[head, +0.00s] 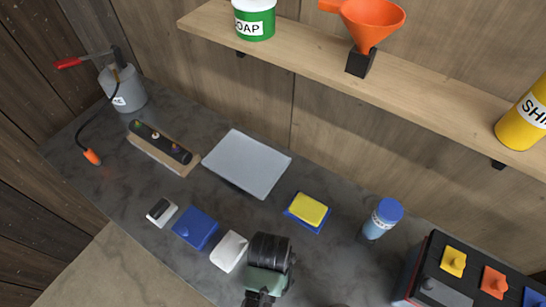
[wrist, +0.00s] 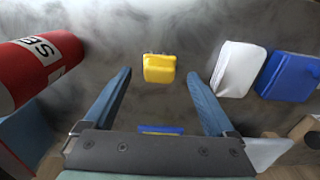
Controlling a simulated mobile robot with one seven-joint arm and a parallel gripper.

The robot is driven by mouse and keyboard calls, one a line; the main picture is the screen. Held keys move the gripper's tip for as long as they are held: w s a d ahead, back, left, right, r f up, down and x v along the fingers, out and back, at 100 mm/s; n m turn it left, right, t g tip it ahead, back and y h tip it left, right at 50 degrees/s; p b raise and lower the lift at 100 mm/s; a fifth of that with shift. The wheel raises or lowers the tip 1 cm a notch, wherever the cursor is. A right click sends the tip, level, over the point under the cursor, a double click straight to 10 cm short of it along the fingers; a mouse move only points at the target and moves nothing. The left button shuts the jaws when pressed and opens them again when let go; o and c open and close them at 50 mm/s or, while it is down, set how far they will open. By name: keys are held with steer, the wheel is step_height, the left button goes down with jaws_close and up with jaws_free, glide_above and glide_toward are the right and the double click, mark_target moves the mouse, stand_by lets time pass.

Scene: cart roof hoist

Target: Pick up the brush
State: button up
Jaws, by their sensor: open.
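My gripper (wrist: 158,76) is open, its two blue fingers pointing down at the worktop. Between the fingertips, in the wrist view, lies a small yellow block (wrist: 159,68) with tiny nubs along its far edge. It looks apart from both fingers, with nothing gripped. It may be the brush, but I cannot tell for sure. In the head view my arm hides this block. A white block (wrist: 238,68) and a blue block (wrist: 288,76) lie to its right in the wrist view; the head view also shows the white block (head: 229,251) and the blue block (head: 196,228).
A red can (wrist: 38,68) stands left of the fingers in the wrist view. A yellow sponge (head: 308,210) on a blue pad, a blue bottle (head: 382,220) and a grey sheet (head: 246,163) are behind my arm. A shelf (head: 310,67) runs above the worktop.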

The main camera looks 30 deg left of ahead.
steer(key=shift+w+f, duration=0.2)
steer(key=shift+f, duration=1.2)
steer(key=shift+w+f, duration=0.2)
steer(key=shift+f, duration=1.2)
steer(key=shift+c, duration=0.2)
steer(key=c, duration=1.3)
step_height(320, 180, up, 10)
steer(key=shift+r, duration=0.1)
